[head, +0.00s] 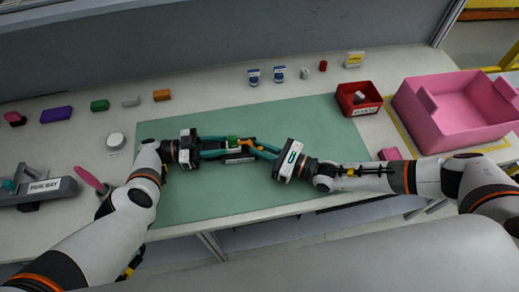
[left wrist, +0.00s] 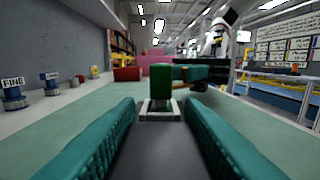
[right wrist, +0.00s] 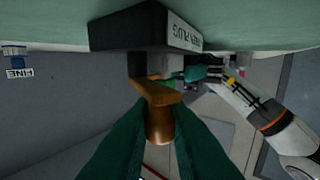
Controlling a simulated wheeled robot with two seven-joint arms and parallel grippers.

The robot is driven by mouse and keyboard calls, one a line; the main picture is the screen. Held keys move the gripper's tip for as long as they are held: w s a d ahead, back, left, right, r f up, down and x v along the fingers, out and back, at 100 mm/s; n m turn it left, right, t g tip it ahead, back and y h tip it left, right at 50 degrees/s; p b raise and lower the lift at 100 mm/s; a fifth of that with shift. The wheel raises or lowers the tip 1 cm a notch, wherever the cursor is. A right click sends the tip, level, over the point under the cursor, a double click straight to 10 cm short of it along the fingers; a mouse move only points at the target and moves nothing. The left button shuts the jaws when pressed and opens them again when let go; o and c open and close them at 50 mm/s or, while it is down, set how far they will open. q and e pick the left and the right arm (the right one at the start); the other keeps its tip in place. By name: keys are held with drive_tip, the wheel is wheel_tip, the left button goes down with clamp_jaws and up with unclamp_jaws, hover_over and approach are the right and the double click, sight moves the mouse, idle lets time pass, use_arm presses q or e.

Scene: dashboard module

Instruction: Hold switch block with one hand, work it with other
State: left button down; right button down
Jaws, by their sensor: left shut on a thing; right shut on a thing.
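The switch block (head: 238,158) is a dark body with a pale label, above the middle of the green mat. A green knob (left wrist: 161,82) stands upright on it in a pale square collar. An orange lever (right wrist: 160,115) sticks out at its right end; it also shows in the head view (head: 246,143). My left gripper (head: 225,147) is shut on the dark body from the left. My right gripper (head: 259,148) is shut on the orange lever from the right. In the right wrist view the block's label (right wrist: 185,33) ends in "PLUG"; the rest is hard to read.
The green mat (head: 310,120) is otherwise bare. A red bin (head: 358,99) and a large pink tray (head: 455,110) stand at the right. Coloured blocks, including a purple one (head: 56,114), line the back left. A grey fixture labelled "PARK BAY" (head: 45,187) is at the left edge.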

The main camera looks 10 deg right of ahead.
drive_tip(key=shift+d, duration=0.15)
drive_tip(key=c, duration=1.5)
unclamp_jaws()
drive_tip(key=v, duration=1.2)
drive_tip(key=shift+w+d, duration=0.1)
drive_tip(key=shift+w, duration=0.05)
use_arm(q)
drive_tip(key=c, duration=0.9)
unclamp_jaws()
